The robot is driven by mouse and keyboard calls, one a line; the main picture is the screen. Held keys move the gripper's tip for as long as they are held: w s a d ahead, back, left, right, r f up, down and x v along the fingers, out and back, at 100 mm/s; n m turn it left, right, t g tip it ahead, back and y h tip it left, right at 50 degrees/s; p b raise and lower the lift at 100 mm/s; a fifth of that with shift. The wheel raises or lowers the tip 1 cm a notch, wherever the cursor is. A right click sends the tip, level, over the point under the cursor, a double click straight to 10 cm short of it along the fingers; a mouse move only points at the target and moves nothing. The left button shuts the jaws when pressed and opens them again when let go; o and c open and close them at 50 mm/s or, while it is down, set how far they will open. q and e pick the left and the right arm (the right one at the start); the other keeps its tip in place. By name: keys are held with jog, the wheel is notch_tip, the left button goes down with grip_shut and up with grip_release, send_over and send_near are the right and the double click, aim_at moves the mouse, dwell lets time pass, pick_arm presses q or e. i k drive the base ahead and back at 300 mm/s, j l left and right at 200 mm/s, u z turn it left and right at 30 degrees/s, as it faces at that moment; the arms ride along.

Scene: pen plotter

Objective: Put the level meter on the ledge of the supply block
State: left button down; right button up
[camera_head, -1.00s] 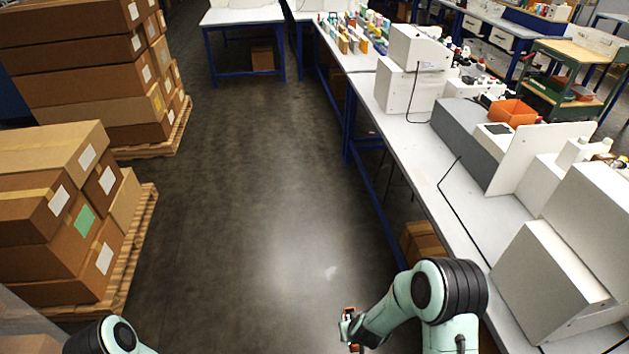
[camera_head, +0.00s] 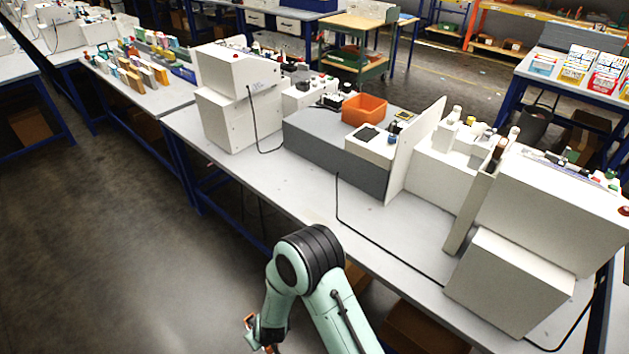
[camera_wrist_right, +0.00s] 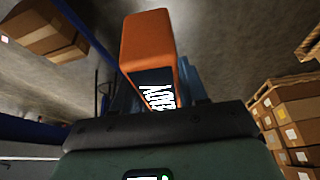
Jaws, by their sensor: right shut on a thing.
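The level meter (camera_wrist_right: 150,50) is an orange block with a dark display in the right wrist view. My right gripper (camera_wrist_right: 165,95) is shut on it. In the head view the right gripper (camera_head: 258,332) is low in the picture, over the floor in front of the bench, with a small orange part of the meter (camera_head: 249,320) showing. I cannot tell for sure which block is the supply block. A long grey block (camera_head: 335,150) and white boxes (camera_head: 510,280) stand on the bench. My left gripper is not in view.
The long bench (camera_head: 290,195) has a free strip along its front edge, crossed by a black cable (camera_head: 375,232). An upright white panel (camera_head: 415,150) stands beside the grey block. Cardboard boxes (camera_head: 425,325) are under the bench.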

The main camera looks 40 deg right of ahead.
aim_at(316, 123)
jog(key=i+j+z, duration=0.2)
jog(key=i+z, duration=0.3)
jog(key=i+j+z, duration=0.45)
jog(key=i, duration=0.15)
jog(key=i+j+z, duration=0.5)
jog(key=k+j, duration=0.05)
